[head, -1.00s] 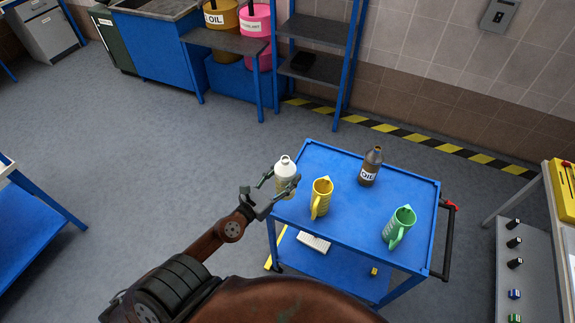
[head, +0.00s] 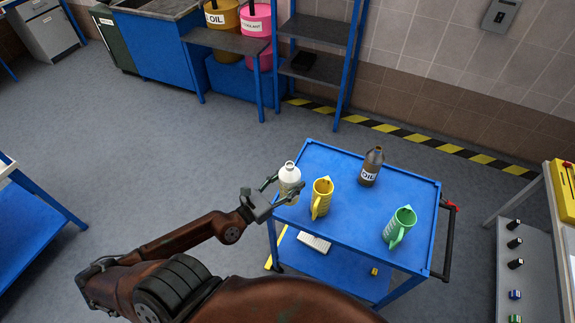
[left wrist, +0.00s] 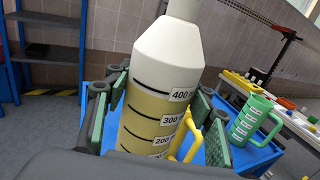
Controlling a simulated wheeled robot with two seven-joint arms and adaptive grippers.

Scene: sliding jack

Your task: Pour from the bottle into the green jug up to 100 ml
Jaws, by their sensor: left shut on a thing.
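The white bottle (head: 289,181) has volume marks and a see-through band with yellowish liquid, near the 400 mark in the left wrist view (left wrist: 160,95). My left gripper (head: 276,191) is shut on it, with finger pads on both sides of the bottle. The bottle is roughly upright at the cart's left edge; I cannot tell its height above the top. The green jug (head: 399,226) stands upright at the cart's right front; it also shows in the left wrist view (left wrist: 250,121). My right gripper is not in view.
The blue cart (head: 340,226) also bears a yellow jug (head: 321,197), between bottle and green jug, and a brown OIL bottle (head: 371,167) at the back. Cart top between the two jugs is clear. A workbench (head: 528,240) stands at the right.

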